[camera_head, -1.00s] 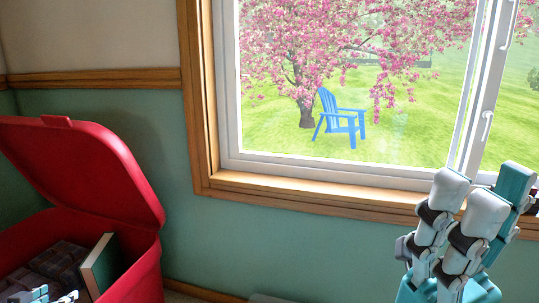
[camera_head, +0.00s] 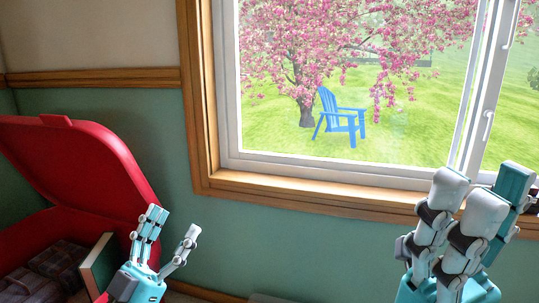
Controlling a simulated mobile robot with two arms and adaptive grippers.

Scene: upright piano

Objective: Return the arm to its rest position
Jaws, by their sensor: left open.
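My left gripper (camera_head: 171,228) is at the lower left, in front of the red box's right edge. Its light blue fingers point up and are spread apart, with nothing between them. My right gripper (camera_head: 484,190) is at the lower right, in front of the window sill. Its white and teal fingers point up and overlap in this view, so I cannot tell how far apart they are. I see nothing held in it.
A red box (camera_head: 22,240) with its lid (camera_head: 80,165) raised stands at the lower left. It holds a green book (camera_head: 98,265) and a dark patterned item (camera_head: 45,265). A wooden-framed window (camera_head: 300,200) is ahead. The green wall (camera_head: 280,240) between my grippers is unobstructed.

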